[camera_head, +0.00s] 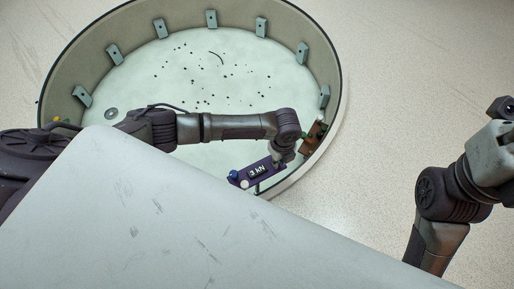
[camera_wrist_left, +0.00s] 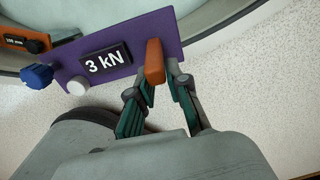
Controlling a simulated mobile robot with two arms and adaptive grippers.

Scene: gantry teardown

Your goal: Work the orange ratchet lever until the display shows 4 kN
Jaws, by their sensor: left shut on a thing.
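The display (camera_wrist_left: 104,61) reads 3 kN on a purple panel (camera_wrist_left: 165,22), and the same reading shows on the display in the head view (camera_head: 257,171). The orange ratchet lever (camera_wrist_left: 154,60) stands at the right part of the panel. My left gripper (camera_wrist_left: 161,78) is shut on the orange lever, with a finger on each side of it. In the head view my left gripper (camera_head: 280,158) is small and partly hidden at the panel. My right arm shows at the right edge of the head view, but its fingers are not in view.
A blue knob (camera_wrist_left: 38,76) and a white button (camera_wrist_left: 77,88) sit on the panel's left part. An orange-brown panel (camera_head: 313,137) is on the round basin's rim (camera_head: 334,60). Small dark bits lie on the basin floor. Speckled floor lies around it.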

